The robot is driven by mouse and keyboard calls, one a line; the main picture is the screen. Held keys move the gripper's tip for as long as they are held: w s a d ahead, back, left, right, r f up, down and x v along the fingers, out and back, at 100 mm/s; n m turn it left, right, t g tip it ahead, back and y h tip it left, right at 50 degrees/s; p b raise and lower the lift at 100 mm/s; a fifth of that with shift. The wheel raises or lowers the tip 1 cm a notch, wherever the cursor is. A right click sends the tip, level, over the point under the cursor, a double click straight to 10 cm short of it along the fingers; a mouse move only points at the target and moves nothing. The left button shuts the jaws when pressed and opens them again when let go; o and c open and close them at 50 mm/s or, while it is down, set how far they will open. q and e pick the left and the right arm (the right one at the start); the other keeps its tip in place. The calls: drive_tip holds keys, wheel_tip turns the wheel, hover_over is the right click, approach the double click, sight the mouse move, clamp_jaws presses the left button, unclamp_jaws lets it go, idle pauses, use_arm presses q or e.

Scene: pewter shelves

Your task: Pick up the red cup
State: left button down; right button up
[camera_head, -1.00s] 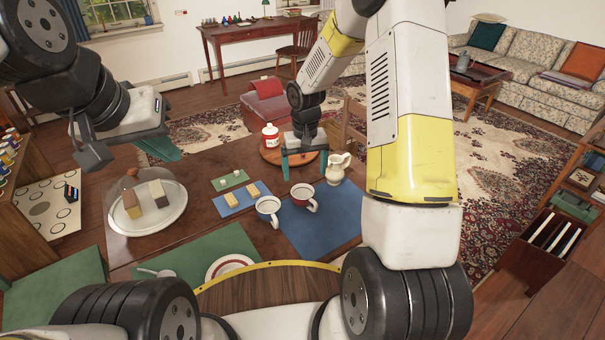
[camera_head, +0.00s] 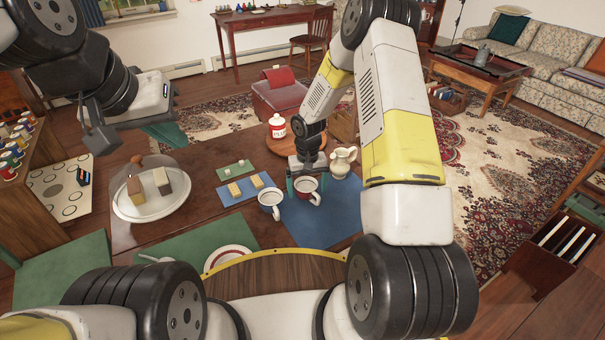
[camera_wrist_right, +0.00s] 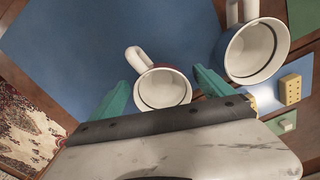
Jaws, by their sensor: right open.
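The red cup (camera_head: 307,189) stands on the blue mat (camera_head: 325,222) on the table, its white inside showing. It also shows in the right wrist view (camera_wrist_right: 163,87), upright, with its white handle pointing up-left. My right gripper (camera_head: 307,182) is at the cup, with its teal fingers open. In the right wrist view its fingers (camera_wrist_right: 160,90) lie on either side of the cup; I cannot tell whether they touch it. My left gripper (camera_head: 133,141) is off to the left, above the table's far left side; its finger gap is not clear.
A blue cup (camera_head: 269,203) stands close to the left of the red cup. A white pitcher (camera_head: 343,161) is close to the right, and a red-and-white jar (camera_head: 277,126) stands behind. A glass-domed plate (camera_head: 151,200) is at the left.

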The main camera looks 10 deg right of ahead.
drive_tip(key=c, duration=1.6)
